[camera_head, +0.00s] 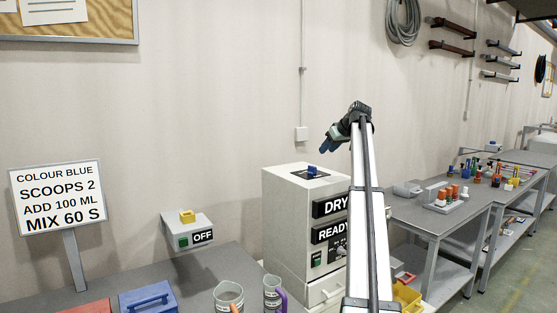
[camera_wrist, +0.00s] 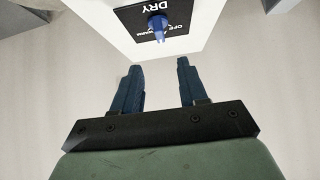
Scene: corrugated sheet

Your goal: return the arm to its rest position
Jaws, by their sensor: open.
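My arm reaches up and away in the head view, and my gripper (camera_head: 326,148) is raised above the top of a white cabinet, next to the wall. In the wrist view my gripper (camera_wrist: 160,75) shows two dark blue fingers spread apart, with nothing between them. Beyond the fingertips is the cabinet's dark panel marked DRY (camera_wrist: 150,20) with a blue knob (camera_wrist: 157,24). The gripper is apart from the knob. In the head view the blue knob (camera_head: 312,170) sits on top of the cabinet (camera_head: 285,205).
Benches (camera_head: 430,215) with racks of coloured items stand at right. The air around my gripper is clear.

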